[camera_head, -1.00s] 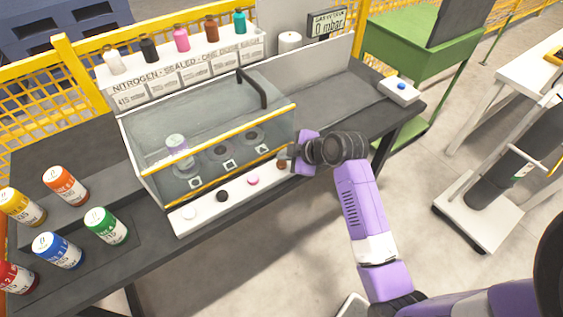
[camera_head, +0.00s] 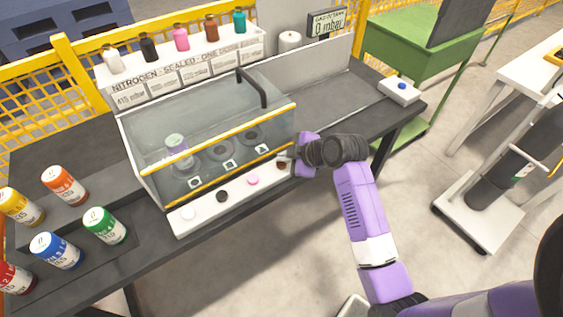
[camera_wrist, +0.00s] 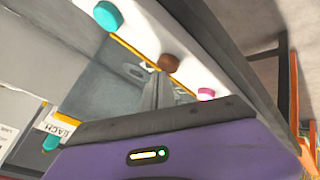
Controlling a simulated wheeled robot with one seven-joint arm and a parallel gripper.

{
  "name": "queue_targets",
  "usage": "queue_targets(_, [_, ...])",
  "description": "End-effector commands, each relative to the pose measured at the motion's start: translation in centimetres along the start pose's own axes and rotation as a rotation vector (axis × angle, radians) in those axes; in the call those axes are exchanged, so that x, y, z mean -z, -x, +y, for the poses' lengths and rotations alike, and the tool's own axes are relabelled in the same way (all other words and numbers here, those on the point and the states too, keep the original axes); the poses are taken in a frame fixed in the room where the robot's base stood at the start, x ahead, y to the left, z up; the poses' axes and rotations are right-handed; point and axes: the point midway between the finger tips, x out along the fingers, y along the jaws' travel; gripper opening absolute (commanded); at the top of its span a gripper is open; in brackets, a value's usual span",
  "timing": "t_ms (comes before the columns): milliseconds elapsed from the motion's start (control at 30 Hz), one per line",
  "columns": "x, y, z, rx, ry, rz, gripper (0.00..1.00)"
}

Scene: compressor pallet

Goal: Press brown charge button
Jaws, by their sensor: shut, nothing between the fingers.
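The brown button (camera_wrist: 169,63) sits on the white front strip of the glass-fronted case, between a teal button (camera_wrist: 107,16) and a pink button (camera_wrist: 206,94) in the wrist view. In the head view the brown button (camera_head: 282,165) shows partly, at the tip of my gripper (camera_head: 284,156). My gripper (camera_wrist: 157,82) is shut and empty, with its fingertips close to the brown button. I cannot tell whether they touch it. The teal button is hidden behind my gripper in the head view.
The strip (camera_head: 205,217) also bears white and black buttons. The glass case (camera_head: 200,140) with a yellow rail stands right behind it. A rack of bottles (camera_head: 185,70) and a gauge reading 0 mbar (camera_head: 327,23) stand behind. Coloured cans stand at left.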

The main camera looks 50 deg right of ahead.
Motion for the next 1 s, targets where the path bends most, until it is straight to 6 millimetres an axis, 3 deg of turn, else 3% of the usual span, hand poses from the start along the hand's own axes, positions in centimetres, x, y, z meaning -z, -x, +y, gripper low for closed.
queue_targets(1000, [-0.6,-0.84,-0.65,0.001,0.0,0.0,0.0])
